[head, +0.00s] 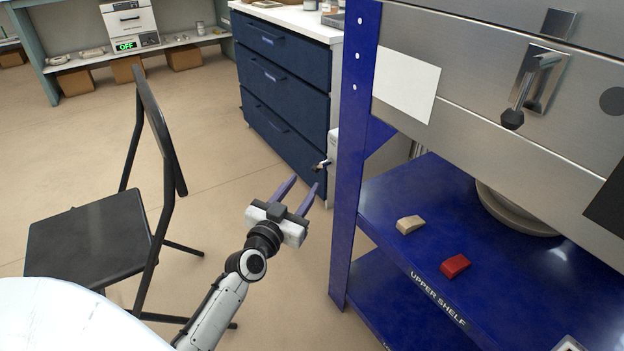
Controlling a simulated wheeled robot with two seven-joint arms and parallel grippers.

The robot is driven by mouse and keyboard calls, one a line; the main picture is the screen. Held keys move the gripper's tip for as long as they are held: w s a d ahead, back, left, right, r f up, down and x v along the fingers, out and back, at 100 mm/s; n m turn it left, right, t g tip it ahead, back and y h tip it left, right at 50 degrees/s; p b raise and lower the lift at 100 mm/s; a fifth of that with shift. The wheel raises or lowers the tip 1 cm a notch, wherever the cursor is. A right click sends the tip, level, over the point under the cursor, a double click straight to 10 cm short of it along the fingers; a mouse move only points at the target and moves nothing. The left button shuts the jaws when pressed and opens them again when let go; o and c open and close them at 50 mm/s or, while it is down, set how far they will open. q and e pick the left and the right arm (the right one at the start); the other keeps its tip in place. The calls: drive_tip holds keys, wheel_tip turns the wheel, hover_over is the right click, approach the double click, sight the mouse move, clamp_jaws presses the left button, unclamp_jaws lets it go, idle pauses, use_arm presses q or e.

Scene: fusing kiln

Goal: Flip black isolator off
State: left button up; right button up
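A small lever with a dark tip (320,166) sticks out to the left from a pale grey box (333,150), partly hidden behind the blue post; it may be the black isolator. Its on or off position is too small to tell. My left gripper (304,183) is open and empty, its two purple-grey fingers pointing up toward this lever. In the picture the fingertips are just below it; I see no clear contact. Another lever with a black knob (512,119) hangs on the steel kiln front (465,125). My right gripper is not in view.
The blue post (345,240) and upper shelf (400,195) stand right of my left gripper. A tan block (410,224) and red block (455,265) lie on the shelf. A blue drawer cabinet (285,85) is behind. A black folding chair (90,240) stands left. Open floor lies between.

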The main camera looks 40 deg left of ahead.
sight(313, 171)
use_arm(q)
drive_tip(key=w, duration=0.2)
drive_tip(key=w+a+b, duration=0.1)
drive_tip(key=w, duration=0.1)
drive_tip(key=shift+w+f, duration=0.1)
drive_tip(key=shift+w, duration=0.15)
drive_tip(key=shift+w+a, duration=0.1)
drive_tip(key=shift+w, duration=0.6)
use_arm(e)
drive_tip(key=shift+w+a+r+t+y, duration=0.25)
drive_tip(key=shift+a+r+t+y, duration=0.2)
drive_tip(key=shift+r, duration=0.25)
use_arm(q)
clamp_jaws()
